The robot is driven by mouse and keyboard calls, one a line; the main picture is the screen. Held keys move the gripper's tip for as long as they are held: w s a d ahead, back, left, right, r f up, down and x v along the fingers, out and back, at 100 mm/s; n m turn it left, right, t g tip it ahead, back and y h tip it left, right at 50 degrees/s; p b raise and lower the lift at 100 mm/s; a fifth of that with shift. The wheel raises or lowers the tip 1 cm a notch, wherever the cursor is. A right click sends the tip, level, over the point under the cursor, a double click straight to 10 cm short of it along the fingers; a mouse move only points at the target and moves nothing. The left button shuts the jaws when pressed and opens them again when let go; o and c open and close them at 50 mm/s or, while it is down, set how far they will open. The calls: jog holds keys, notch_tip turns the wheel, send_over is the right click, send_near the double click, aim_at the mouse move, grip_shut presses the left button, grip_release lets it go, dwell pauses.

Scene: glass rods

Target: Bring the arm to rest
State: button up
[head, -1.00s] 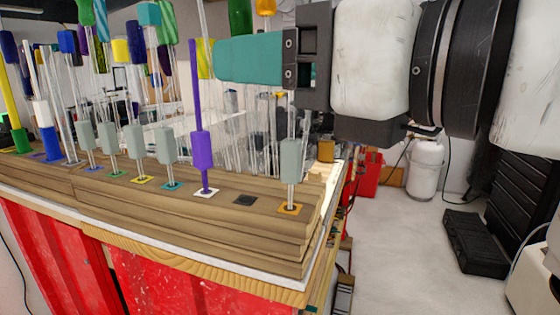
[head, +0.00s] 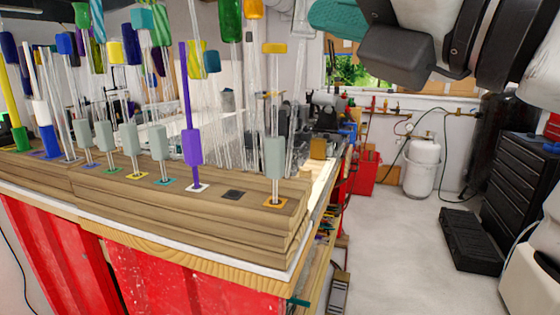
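My gripper (head: 325,15) is at the top edge of the head view, right of centre, with its teal finger pointing left. It is up and to the right of the rods, apart from them, in front of the window. Part of it is cut off by the frame, so whether the fingers are open or shut cannot be told. I see nothing held in it. My arm fills the upper right corner.
Glass rods with coloured blocks stand in a wooden rack (head: 150,205) on a red bench (head: 150,285). The purple rod (head: 191,140) and a rod with a grey-green block (head: 275,157) stand near its right end. A white gas cylinder (head: 421,165) stands behind open floor (head: 395,235).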

jog(key=w+d+m+t+h, duration=0.3)
jog(key=w+d+m+t, duration=0.15)
jog(key=d+m, duration=0.5)
jog(key=w+d+f+m+g+h+p, duration=0.1)
jog(key=w+d+f+m+h, duration=0.15)
jog(key=f+m, duration=0.4)
jog(key=w+d+f+m+g+h, duration=0.1)
jog(key=w+d+f+m+h, duration=0.15)
jog(key=f+m, duration=0.4)
jog(key=w+d+f+m+g+h+p, duration=0.1)
jog(key=w+d+f+m+h, duration=0.15)
jog(key=f+m, duration=0.4)
jog(key=s+d+f+m+g+h, duration=0.1)
jog(key=s+f+m+g, duration=0.15)
jog(key=f, duration=0.85)
jog(key=s+d+f+m+g+h, duration=0.2)
jog(key=s+f, duration=0.1)
jog(key=f, duration=0.9)
jog(key=s+d+f+m+g, duration=0.1)
jog(key=s+f+m+g, duration=0.45)
jog(key=s+f, duration=1.05)
jog(key=s+d+f+m+g+h, duration=0.1)
jog(key=s+d+f+g, duration=0.2)
jog(key=s+f, duration=0.6)
jog(key=s+g, duration=0.2)
jog(key=s, duration=0.1)
jog(key=shift+s+p, duration=0.15)
jog(key=shift+p, duration=0.25)
jog(key=shift+d+f+g, duration=0.1)
jog(key=shift+g, duration=0.15)
